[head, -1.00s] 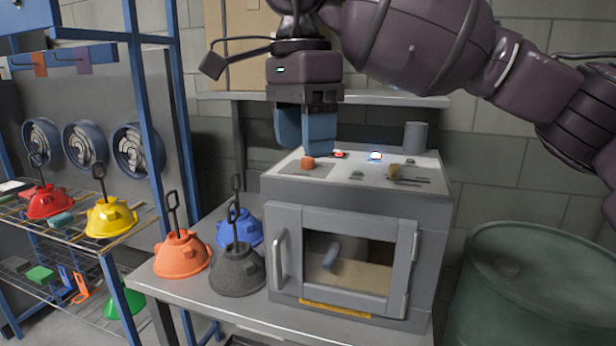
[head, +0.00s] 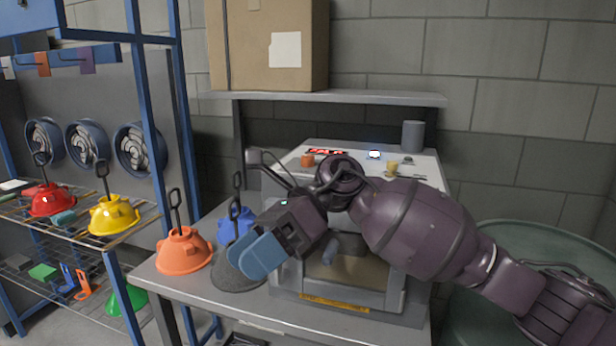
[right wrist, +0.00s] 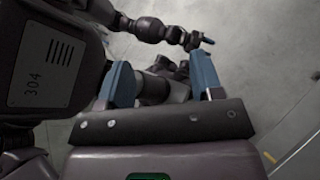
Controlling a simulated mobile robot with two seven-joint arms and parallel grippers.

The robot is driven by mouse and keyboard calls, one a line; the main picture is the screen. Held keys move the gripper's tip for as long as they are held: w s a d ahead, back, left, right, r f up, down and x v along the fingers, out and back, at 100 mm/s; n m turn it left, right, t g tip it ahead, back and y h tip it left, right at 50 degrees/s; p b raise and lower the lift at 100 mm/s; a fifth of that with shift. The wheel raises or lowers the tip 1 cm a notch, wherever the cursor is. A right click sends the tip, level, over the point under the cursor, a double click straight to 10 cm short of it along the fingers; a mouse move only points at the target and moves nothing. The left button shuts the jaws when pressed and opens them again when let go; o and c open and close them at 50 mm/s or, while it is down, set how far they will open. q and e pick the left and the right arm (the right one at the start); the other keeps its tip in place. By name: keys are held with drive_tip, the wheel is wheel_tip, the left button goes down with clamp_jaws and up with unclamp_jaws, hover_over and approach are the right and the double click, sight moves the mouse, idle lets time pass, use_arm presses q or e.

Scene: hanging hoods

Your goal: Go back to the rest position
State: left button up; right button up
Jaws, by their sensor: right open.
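My right gripper (head: 262,255) hangs in front of the grey cabinet (head: 405,215) in the head view, its blue fingers pointing down and left. It is open and empty. The fingers cover much of the dark grey hood (head: 232,278), and I cannot tell from this view how near they are to it. In the right wrist view the two blue fingers (right wrist: 163,85) stand wide apart with nothing held between them. Another arm with a small blue tip, seemingly my left gripper (right wrist: 207,41), shows at the top of that view, too small to read.
An orange hood (head: 184,250) and a blue hood (head: 235,224) stand on the table (head: 185,295). The rack at left holds a red hood (head: 50,202) and a yellow hood (head: 112,216). A green barrel (head: 540,245) stands at right. A cardboard box (head: 268,50) sits on the shelf.

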drive_tip(key=w+d+f+m+t+y, duration=0.35)
drive_tip(key=d+f+m+t, duration=0.45)
drive_tip(key=m+t, duration=0.75)
drive_tip(key=w+d+f+m+t+y, duration=0.2)
drive_tip(key=d+f+m+t+y, duration=0.55)
drive_tip(key=m, duration=1.25)
drive_tip(key=s+d+f+m+t+h, duration=0.2)
drive_tip(key=d+f+m+h, duration=0.2)
drive_tip(key=f+m+h, duration=0.25)
drive_tip(key=s+d+f+m+t+h, duration=0.2)
drive_tip(key=d+f+m+h, duration=0.25)
drive_tip(key=f+h, duration=0.35)
drive_tip(key=s+d+f+m+g+h, duration=0.3)
drive_tip(key=s+d+f+m, duration=0.1)
drive_tip(key=s+f, duration=0.3)
drive_tip(key=s+d+f+m+g+h, duration=0.3)
drive_tip(key=s+d+f+m+h, duration=0.1)
drive_tip(key=s+f, duration=0.4)
drive_tip(key=s+d+m, duration=0.1)
drive_tip(key=s+d, duration=0.1)
drive_tip(key=shift+s+d+f+g, duration=0.2)
drive_tip(key=shift+s+d+g, duration=0.1)
drive_tip(key=shift+s+g, duration=0.1)
